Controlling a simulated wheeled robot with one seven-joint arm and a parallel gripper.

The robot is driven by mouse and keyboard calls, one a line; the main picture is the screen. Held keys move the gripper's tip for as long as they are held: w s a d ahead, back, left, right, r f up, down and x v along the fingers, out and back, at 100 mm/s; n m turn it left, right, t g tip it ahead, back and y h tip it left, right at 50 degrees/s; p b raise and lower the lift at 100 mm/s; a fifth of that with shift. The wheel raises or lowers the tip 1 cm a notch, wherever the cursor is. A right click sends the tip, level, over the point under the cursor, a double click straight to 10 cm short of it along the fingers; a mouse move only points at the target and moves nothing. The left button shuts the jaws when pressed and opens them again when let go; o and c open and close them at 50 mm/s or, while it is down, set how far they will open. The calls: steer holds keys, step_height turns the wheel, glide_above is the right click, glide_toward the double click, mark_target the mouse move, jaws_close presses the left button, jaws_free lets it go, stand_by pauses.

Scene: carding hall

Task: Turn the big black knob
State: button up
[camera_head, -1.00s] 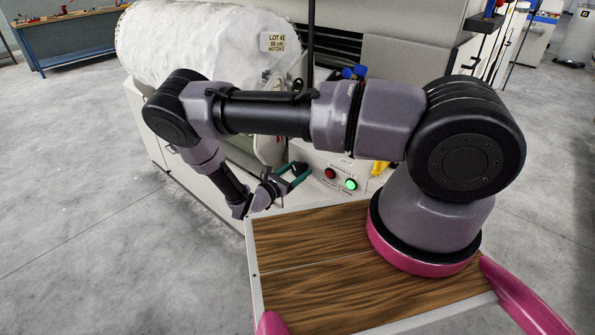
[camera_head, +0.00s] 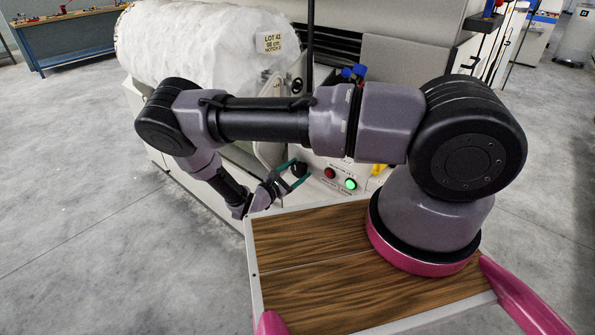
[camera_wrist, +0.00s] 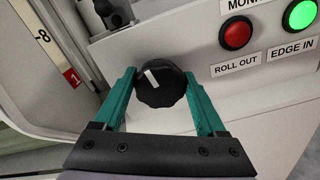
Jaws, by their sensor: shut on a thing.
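The big black knob (camera_wrist: 158,88) is on the pale machine panel, with a fluted rim and a white pointer mark toward the upper left in the wrist view. In the head view the knob (camera_head: 300,169) is small and partly covered by my fingers. My gripper (camera_wrist: 159,77) has its two green fingers on either side of the knob and is shut on it. My gripper (camera_head: 293,174) also shows at the panel's left part in the head view.
Right of the knob are a red button (camera_wrist: 236,34) labelled ROLL OUT and a lit green button (camera_wrist: 301,15) labelled EDGE IN. A scale plate (camera_wrist: 48,40) with numbers is at the left. A white fibre roll (camera_head: 195,42) lies on the machine above.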

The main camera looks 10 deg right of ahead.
steer(key=o, duration=1.3)
steer(key=shift+a, duration=0.1)
steer(key=v, duration=1)
steer(key=shift+s+a, duration=0.25)
steer(key=shift+a, duration=0.05)
